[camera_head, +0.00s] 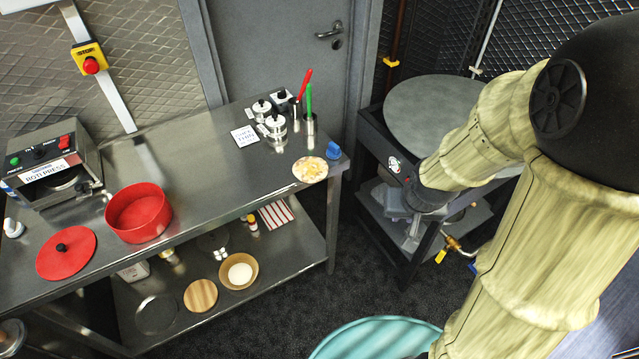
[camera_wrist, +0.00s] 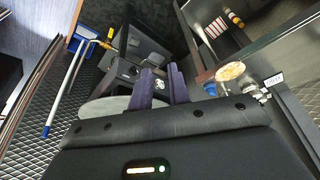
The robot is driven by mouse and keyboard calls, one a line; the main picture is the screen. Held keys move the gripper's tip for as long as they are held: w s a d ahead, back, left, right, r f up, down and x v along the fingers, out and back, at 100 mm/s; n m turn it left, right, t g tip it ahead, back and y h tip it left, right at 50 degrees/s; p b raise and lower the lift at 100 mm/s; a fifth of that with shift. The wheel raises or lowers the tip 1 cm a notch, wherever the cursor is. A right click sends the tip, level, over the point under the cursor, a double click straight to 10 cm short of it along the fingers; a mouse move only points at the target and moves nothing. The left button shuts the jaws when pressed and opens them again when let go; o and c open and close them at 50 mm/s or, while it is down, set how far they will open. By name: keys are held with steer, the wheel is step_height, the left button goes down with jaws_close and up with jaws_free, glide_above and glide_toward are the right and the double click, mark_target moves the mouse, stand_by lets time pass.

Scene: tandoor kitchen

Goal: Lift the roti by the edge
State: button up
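The roti (camera_head: 310,169) is a round, pale flatbread with browned patches. It lies flat at the right end of the steel counter (camera_head: 235,185), close to the corner. It also shows in the wrist view (camera_wrist: 230,71), right of my fingers. My gripper (camera_head: 405,217) hangs right of the counter, in front of the black griddle stand, clear of the roti. In the wrist view, my gripper (camera_wrist: 162,86) has two dark fingers with a gap between them and nothing held.
A blue knob-like object (camera_head: 333,151) sits beside the roti. Steel pots (camera_head: 275,127) and holders with red and green handles stand behind it. A round griddle (camera_head: 437,112) tops the stand at right. A red pot (camera_head: 138,212) and red lid (camera_head: 66,252) are at left.

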steer(key=w+a+f+m+t+y+b, duration=0.5)
steer(key=w+f, duration=0.3)
steer(key=f, duration=0.2)
steer(key=w+a+f+m+t+y+b, duration=0.5)
steer(key=w+a+f, duration=0.3)
steer(key=f, duration=0.2)
steer(key=shift+w+a+m+t+b, duration=0.2)
steer(key=shift+m+t+b, duration=0.35)
steer(key=shift+b, duration=0.3)
glide_toward(311, 169)
steer(key=x, duration=0.3)
steer(key=shift+w+a+b, duration=0.15)
steer(key=shift+w+b, duration=0.05)
steer(key=shift+b, duration=0.25)
steer(key=shift+c, duration=0.4)
